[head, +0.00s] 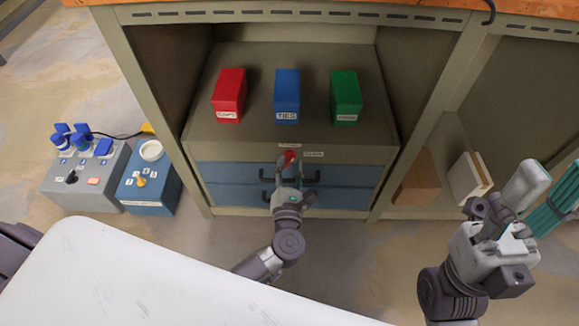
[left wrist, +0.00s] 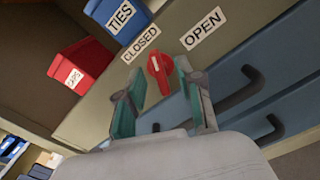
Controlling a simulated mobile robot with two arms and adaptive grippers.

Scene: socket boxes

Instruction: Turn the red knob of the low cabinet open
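The red knob (head: 289,157) is on the upper front panel of the low cabinet (head: 345,142), above the blue drawers. In the left wrist view the knob (left wrist: 159,73) lies between the CLOSED label (left wrist: 141,44) and the OPEN label (left wrist: 203,29), its long side slanting up toward CLOSED. My left gripper (head: 289,174) is in front of the knob. Its teal-padded fingers (left wrist: 159,85) are open, one on each side of the knob, with gaps visible. My right gripper (head: 538,200) is raised at the right, open and empty, away from the cabinet.
Red (head: 229,92), blue (head: 286,93) and green (head: 346,95) boxes stand on the cabinet top. Dark handles (head: 335,187) project from the drawers below the knob. Grey (head: 85,180) and blue (head: 149,186) socket boxes stand on the floor at left. Cabinet uprights flank the bay.

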